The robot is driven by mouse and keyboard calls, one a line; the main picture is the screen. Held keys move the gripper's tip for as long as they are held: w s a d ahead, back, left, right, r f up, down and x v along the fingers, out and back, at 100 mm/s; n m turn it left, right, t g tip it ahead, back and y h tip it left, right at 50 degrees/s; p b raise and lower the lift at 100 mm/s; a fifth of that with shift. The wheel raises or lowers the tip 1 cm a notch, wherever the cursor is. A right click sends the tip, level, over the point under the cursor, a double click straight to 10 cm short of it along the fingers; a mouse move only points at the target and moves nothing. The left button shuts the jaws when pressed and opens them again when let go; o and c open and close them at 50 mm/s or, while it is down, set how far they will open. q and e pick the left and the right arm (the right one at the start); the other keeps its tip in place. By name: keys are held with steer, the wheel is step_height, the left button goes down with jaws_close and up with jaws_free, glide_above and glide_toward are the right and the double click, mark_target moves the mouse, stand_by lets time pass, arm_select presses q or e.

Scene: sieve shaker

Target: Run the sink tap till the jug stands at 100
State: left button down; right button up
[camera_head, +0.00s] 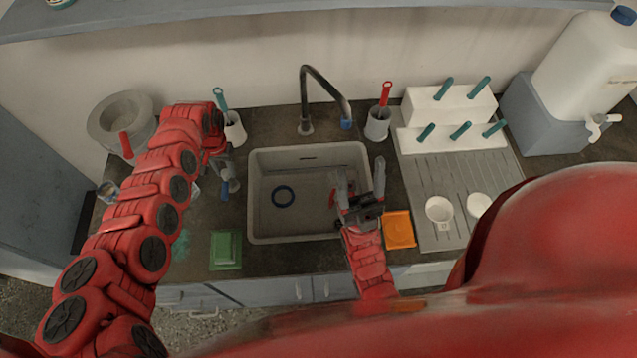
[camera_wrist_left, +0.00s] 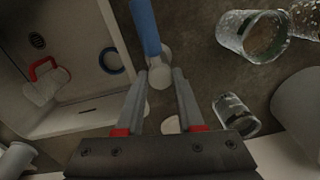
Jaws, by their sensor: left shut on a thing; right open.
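The black tap (camera_head: 318,85) arches over the back of the grey sink (camera_head: 256,222), its blue tip (camera_head: 347,124) near the rim. No water stream can be made out. A jug with a red handle (camera_wrist_left: 45,80) is in the sink in the left wrist view; in the head view my right gripper mostly hides it. Its level and marks cannot be read. A blue-handled lever (camera_wrist_left: 146,28) with a grey hub stands left of the sink. My left gripper (camera_head: 222,158) is shut on its grey end, also in the left wrist view (camera_wrist_left: 164,78). My right gripper (camera_head: 358,185) is open over the sink's right side.
A blue ring (camera_head: 283,196) lies in the sink. Clear glasses (camera_wrist_left: 248,38) stand near my left gripper. Brush holders (camera_head: 377,124) stand behind; a draining board (camera_head: 435,170) with cups is at right.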

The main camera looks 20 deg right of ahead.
arm_select(q)
steer(key=shift+n, duration=0.8)
steer(key=shift+w+n, duration=0.1)
steer(key=shift+n, duration=0.7)
steer(key=shift+r, duration=0.15)
stand_by(4.2)
